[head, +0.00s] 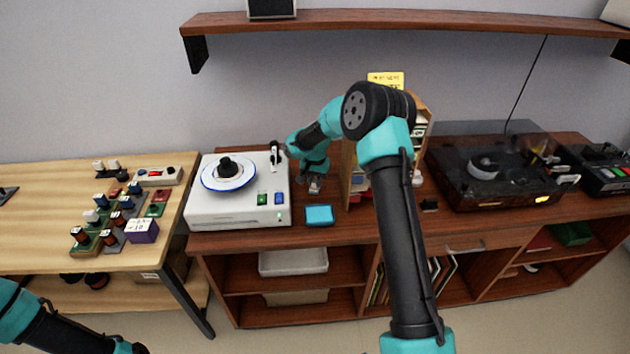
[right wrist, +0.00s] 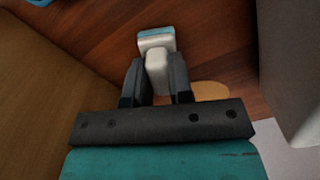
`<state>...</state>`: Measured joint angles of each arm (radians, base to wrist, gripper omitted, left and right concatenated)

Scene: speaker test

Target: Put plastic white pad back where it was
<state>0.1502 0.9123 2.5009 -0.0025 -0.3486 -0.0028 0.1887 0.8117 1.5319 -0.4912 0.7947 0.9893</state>
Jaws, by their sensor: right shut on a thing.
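My right gripper (right wrist: 155,85) is shut on a white plastic pad (right wrist: 157,65) with a light-blue far end. It holds the pad between both fingers, just above or at the brown cabinet top; I cannot tell whether the pad touches it. In the head view, my right gripper (head: 315,184) is between the white turntable (head: 240,210) and the wooden record rack (head: 352,172), behind a small blue box (head: 319,215). The pad is small and hard to make out there. My left arm enters at the bottom left; its gripper is not in view.
The brown cabinet (head: 340,236) has some bare top in front of the rack. A dark turntable with a clear lid (head: 490,165) stands to the right. A light wooden table (head: 40,220) with several small colored modules is at the left. A shelf (head: 400,22) hangs above.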

